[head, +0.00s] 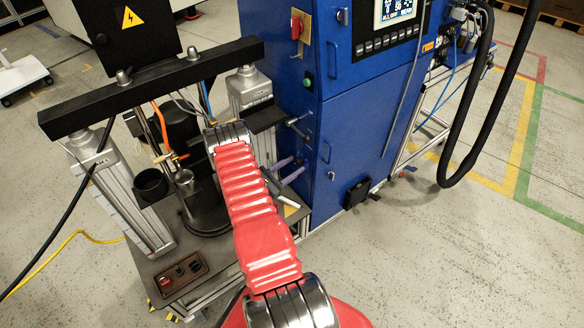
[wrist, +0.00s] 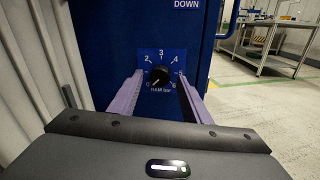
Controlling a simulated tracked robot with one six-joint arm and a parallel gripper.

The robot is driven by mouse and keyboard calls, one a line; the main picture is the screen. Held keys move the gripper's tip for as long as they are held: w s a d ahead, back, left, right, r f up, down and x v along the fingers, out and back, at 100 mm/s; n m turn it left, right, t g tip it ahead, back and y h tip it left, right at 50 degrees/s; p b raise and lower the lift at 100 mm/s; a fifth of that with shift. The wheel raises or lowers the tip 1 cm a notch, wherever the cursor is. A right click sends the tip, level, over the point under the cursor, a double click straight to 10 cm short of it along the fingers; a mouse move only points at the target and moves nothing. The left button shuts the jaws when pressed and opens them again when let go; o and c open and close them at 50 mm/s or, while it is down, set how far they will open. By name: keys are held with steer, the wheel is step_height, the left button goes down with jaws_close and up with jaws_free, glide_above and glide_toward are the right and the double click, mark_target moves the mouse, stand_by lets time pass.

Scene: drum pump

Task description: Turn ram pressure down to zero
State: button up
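The ram pressure knob (wrist: 159,75) is a round black dial on a blue plate, with numbers up to 6 around it and "RAM bar" below. A pale mark at its lower left seems to point near the 0, but it is small. My gripper (wrist: 160,77) has two purple fingers, one on each side of the knob, with gaps showing between them and it. It is open and holds nothing. In the head view my gripper (head: 294,166) is at the blue cabinet's (head: 345,135) left side; the knob cannot be made out there.
A small button box (head: 180,273) sits on the base plate. A thick black hose (head: 483,100) hangs right of the cabinet. Floor at the right is clear.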

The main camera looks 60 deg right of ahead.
steer(key=v, duration=1.4)
steer(key=shift+s+d, duration=0.1)
steer(key=shift+d, duration=0.05)
stand_by(0.6)
